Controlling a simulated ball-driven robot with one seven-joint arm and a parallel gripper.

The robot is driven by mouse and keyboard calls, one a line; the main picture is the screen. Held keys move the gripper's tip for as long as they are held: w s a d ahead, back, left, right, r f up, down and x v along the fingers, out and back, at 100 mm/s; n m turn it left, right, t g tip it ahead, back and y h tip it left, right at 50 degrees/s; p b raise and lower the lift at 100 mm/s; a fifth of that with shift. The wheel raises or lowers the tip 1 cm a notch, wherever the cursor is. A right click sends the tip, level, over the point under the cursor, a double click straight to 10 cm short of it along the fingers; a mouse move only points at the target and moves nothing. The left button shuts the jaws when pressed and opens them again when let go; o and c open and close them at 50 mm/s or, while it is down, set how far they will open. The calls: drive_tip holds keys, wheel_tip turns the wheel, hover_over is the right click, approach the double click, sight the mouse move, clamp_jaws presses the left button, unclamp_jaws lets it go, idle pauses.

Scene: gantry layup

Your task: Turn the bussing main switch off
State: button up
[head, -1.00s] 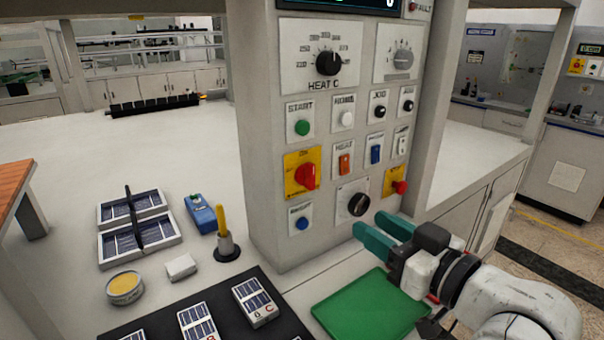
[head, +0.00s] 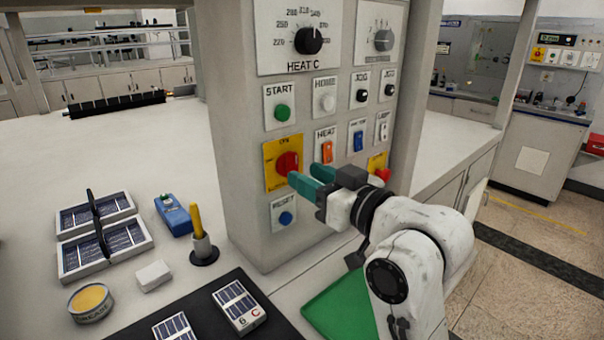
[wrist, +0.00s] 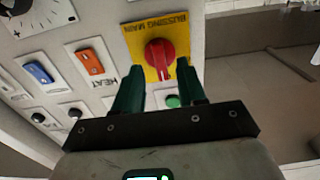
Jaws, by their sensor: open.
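The bussing main switch (head: 288,163) is a red rotary knob on a yellow plate, low on the left of the panel front. In the wrist view the red knob (wrist: 160,60) sits under the words BUSSING MAIN, just beyond and between the fingertips. My gripper (head: 304,176) is open, its teal fingers pointing at the knob from the right. In the wrist view the fingers (wrist: 158,72) lie on either side of the knob's lower part. I cannot tell whether they touch it. The fingers partly cover the plate's edge in the head view.
The green START button (head: 282,113) is above the switch and the blue RESET button (head: 286,218) below. The orange HEAT rocker (head: 327,151) is close on the right. A second red knob (head: 381,174) is past my wrist. A green mat (head: 333,301) lies below my arm.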

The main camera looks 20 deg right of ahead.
sight(291, 165)
drive_tip(key=shift+x, duration=1.35)
drive_tip(key=shift+s, duration=0.1)
clamp_jaws()
